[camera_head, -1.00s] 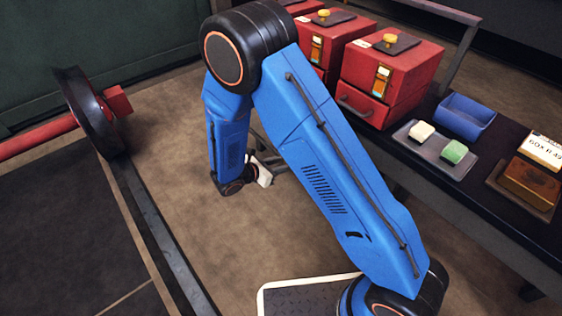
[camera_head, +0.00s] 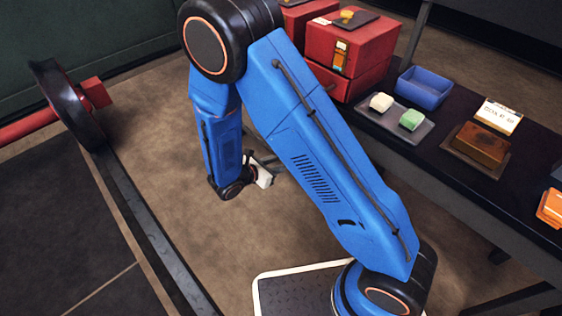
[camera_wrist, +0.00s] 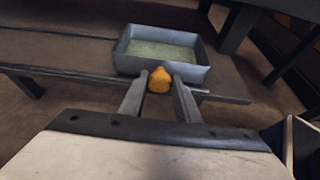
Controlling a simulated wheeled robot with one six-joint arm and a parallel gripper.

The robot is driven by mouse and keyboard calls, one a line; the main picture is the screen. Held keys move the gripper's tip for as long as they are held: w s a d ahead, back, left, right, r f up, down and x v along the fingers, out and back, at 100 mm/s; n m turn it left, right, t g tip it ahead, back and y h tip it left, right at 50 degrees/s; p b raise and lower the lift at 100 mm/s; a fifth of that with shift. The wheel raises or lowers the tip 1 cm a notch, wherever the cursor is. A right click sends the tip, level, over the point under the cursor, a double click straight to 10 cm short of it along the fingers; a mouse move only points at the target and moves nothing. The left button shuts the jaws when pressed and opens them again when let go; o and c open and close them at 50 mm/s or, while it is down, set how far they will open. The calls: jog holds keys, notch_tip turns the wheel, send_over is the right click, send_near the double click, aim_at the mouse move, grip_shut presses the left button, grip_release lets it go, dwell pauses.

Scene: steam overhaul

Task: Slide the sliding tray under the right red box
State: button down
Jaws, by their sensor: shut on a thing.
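The right red box (camera_head: 358,48) stands on the dark bench in the head view, partly behind my arm. A second red box (camera_head: 299,24) is to its left, mostly hidden. In the wrist view, a grey-blue tray (camera_wrist: 125,62) with a pale green floor or filling lies just beyond my fingers; it looks like the sliding tray. My gripper (camera_wrist: 158,82) is shut on an orange knob (camera_wrist: 160,79) at the tray's near side. In the head view the tray and fingertips cannot be made out; the red box is out of the wrist view.
The bench holds a grey tray (camera_head: 377,119) with a cream and a green block, a blue bin (camera_head: 425,87), a brown block (camera_head: 481,145) and an orange item (camera_head: 551,208). A black wheel (camera_head: 66,105) on a red bar stands left. Brown floor is clear around my wrist.

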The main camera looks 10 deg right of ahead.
jog(key=shift+s+d, duration=0.15)
jog(key=shift+s, duration=0.05)
jog(key=c, duration=1.4)
grip_release()
jog(key=shift+o, duration=0.2)
jog(key=v, duration=1.7)
jog(key=shift+s, duration=0.2)
